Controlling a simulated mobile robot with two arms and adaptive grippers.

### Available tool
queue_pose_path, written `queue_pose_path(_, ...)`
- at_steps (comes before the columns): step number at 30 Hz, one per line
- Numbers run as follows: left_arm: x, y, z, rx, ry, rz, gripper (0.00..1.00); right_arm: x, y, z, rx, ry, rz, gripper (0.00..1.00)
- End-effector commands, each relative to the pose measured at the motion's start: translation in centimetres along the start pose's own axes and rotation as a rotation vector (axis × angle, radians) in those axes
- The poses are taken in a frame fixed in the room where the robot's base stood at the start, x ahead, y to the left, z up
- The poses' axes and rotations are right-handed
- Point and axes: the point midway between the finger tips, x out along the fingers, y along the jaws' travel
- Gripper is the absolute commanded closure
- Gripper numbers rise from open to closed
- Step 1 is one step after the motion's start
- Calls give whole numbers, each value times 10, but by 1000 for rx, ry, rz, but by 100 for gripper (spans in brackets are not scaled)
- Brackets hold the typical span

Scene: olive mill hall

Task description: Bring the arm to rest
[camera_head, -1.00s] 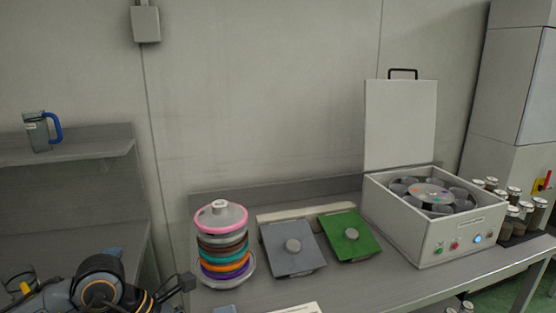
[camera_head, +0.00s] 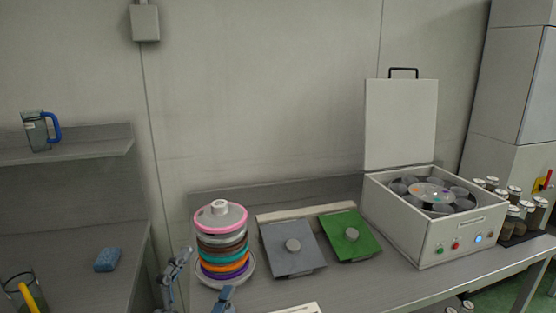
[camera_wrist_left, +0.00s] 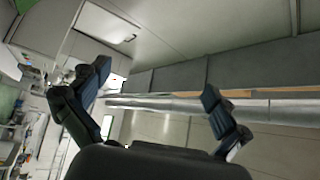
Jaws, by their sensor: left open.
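My left gripper (camera_head: 198,281) shows at the bottom edge of the head view, its two fingers spread apart with nothing between them. It is in front of the stack of coloured rings (camera_head: 222,246) on the bench, nearer to the camera. Whether it touches the bench edge cannot be told. In the left wrist view the open fingers (camera_wrist_left: 155,84) frame only walls and ceiling parts. The rest of the left arm is below the head view. My right gripper is not in any view.
The bench holds a grey plate (camera_head: 287,262) with a knob, a green plate (camera_head: 338,228) and an open-lidded white centrifuge (camera_head: 452,238). Jars (camera_head: 512,214) stand at right. On the left are a blue sponge (camera_head: 107,260), a glass beaker (camera_head: 22,292) and a shelved jug (camera_head: 38,132).

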Motion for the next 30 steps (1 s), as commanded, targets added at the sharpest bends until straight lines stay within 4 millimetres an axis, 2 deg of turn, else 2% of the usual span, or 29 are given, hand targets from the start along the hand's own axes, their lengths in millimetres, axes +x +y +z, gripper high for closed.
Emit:
queue_pose_path(1,-17,18,33,-127,-169,51,0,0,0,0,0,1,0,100)
queue_pose_path(3,-44,45,70,-275,-379,121,0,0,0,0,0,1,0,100)
queue_pose_path(5,-74,70,95,-387,-547,187,0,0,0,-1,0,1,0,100)
queue_pose_path(6,-96,88,108,-457,-655,233,0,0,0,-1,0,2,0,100)
queue_pose_path(9,-154,126,125,-603,-894,345,0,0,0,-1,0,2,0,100)
queue_pose_path(12,-204,154,127,-708,-1077,444,0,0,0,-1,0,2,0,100)
queue_pose_path(15,-247,174,122,-787,-1223,529,0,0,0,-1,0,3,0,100)
queue_pose_path(24,-348,204,85,-953,-1552,751,0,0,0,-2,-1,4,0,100)
queue_pose_path(30,-352,261,117,-937,-1557,762,0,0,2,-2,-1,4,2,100)
